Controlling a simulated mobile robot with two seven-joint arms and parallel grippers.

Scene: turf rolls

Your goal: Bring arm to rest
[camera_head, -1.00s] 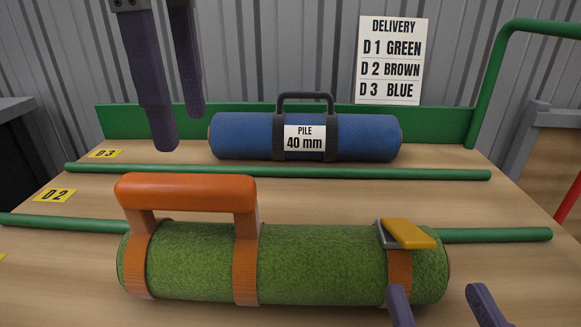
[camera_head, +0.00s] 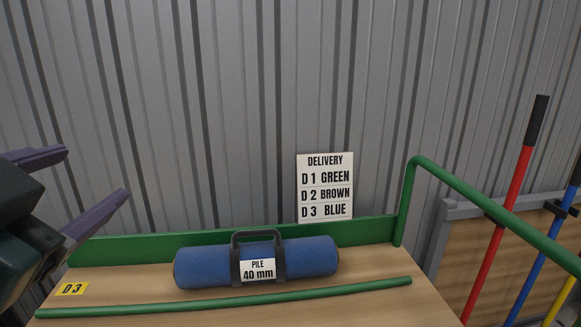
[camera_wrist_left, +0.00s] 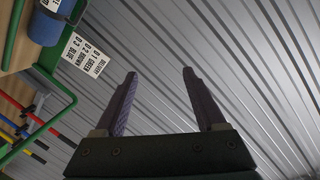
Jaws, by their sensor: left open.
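My left gripper (camera_head: 80,190) is at the left edge of the head view, raised above the table's left side. Its two purple fingers are apart with nothing between them. In the left wrist view the same gripper (camera_wrist_left: 158,98) is open and empty, pointing toward the corrugated wall. My right gripper is outside both current views. The blue turf roll (camera_head: 205,265) with a dark handle and a "PILE 40 mm" label lies at the back of the table in the D3 lane, apart from my left gripper. Its end also shows in the left wrist view (camera_wrist_left: 45,27).
A delivery sign (camera_head: 325,187) stands behind the table (camera_head: 380,306). A green divider bar (camera_head: 225,300) lies in front of the blue roll. A green rail (camera_head: 480,205) bounds the right side. Long-handled tools (camera_head: 497,235) stand beyond it. The D3 tag (camera_head: 71,289) is at left.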

